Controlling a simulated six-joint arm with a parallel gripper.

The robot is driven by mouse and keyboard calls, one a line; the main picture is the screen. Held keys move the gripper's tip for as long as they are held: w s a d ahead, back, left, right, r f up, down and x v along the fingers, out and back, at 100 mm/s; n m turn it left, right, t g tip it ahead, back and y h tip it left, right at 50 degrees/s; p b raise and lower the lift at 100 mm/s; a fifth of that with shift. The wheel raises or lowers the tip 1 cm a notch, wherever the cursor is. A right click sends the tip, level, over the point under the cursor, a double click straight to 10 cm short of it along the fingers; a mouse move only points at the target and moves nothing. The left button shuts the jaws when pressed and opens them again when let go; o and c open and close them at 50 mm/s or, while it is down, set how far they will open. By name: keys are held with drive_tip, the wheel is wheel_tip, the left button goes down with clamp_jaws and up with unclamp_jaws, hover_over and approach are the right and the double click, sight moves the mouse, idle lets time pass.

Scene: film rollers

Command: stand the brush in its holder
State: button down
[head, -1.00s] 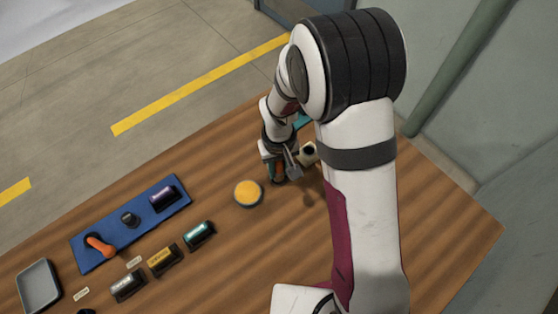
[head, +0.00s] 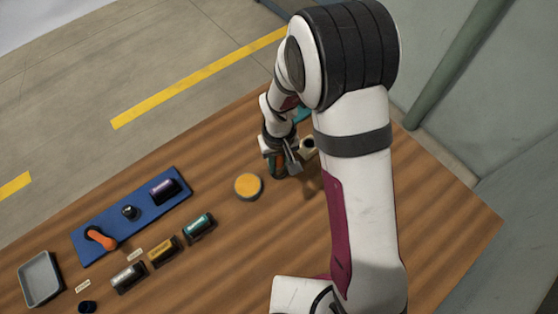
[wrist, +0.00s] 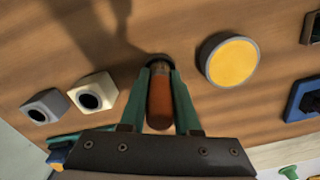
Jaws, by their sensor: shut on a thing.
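My gripper (head: 279,168) is shut on the brush (wrist: 159,103), gripping its orange-brown handle between the green fingers. In the wrist view the handle points away from the gripper towards the table, ending in a dark round part; I cannot tell whether this touches the table. A cream block with a dark round hole (wrist: 94,91) and a grey block with a similar hole (wrist: 41,106) stand to the left of the brush, apart from it. The cream block also shows beside the gripper in the head view (head: 310,144). Which block is the brush's holder is not clear.
A round yellow-topped pad (head: 248,186) lies close by the gripper. A blue board (head: 131,222) holds an orange-handled tool, a black knob and a purple roller. Several labelled rollers (head: 163,252) and a grey tray (head: 40,279) lie farther left. My arm covers part of the table.

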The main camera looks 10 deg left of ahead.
drive_tip(key=c, duration=0.6)
unclamp_jaws()
drive_tip(key=shift+o, duration=0.5)
drive_tip(key=o, duration=0.3)
drive_tip(key=shift+o, duration=0.2)
drive_tip(key=shift+r, duration=3.45)
